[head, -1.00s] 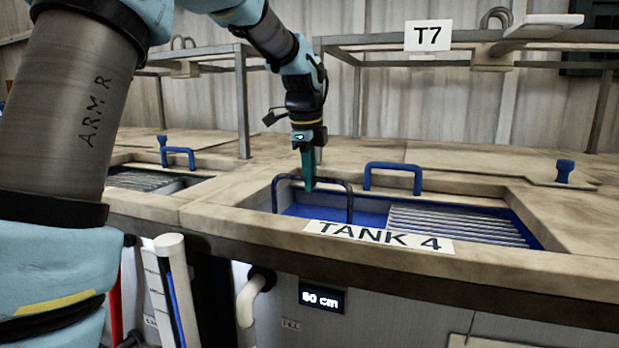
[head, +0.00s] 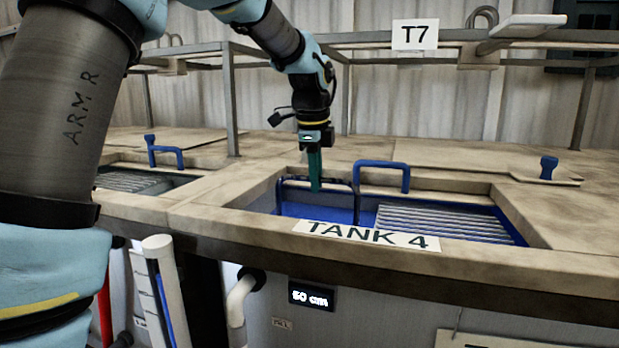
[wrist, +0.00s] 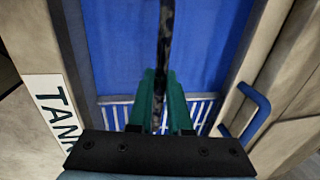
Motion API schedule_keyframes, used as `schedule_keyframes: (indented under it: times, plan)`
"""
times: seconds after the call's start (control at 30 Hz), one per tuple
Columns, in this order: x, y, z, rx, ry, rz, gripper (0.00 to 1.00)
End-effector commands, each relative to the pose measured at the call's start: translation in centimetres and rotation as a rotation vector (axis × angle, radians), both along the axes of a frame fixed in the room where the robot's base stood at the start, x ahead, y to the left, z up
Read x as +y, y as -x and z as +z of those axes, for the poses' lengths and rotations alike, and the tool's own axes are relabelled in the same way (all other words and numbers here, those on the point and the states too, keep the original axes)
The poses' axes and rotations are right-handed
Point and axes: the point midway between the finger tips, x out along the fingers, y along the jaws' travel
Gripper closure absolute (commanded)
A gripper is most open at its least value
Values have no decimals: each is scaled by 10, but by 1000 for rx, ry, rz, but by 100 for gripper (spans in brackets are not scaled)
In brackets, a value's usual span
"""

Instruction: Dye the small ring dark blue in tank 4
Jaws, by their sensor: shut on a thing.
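My gripper (head: 315,188) has green fingers pointing down into tank 4 (head: 465,257), at the left part of its opening. It is shut on the small ring (head: 291,181), a thin, dark, mottled band. In the wrist view the ring (wrist: 166,35) runs edge-on between the fingers. In the head view its upper part shows above the blue liquid (head: 330,212); its lower part is hidden. I cannot tell how deep it sits. The TANK 4 label (head: 367,235) is on the front rim.
A slatted metal grid (head: 450,222) fills the right part of the tank. A blue handle (head: 383,165) stands at the back rim, close to the ring in the picture. A blue knob (head: 548,167) is at the right. Another tank (head: 135,180) lies left. A frame with a T7 sign (head: 415,35) stands behind.

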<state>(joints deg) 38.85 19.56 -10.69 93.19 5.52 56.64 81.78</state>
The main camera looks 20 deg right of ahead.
Motion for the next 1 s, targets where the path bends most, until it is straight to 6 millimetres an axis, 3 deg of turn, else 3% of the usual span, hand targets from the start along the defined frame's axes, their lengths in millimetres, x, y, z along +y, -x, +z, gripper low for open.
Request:
schedule_keyframes:
  times: [0.7,1.0]
  plan:
    - [33,-32,2,-3,1,1,100]
    - [30,-29,2,-2,2,-2,100]
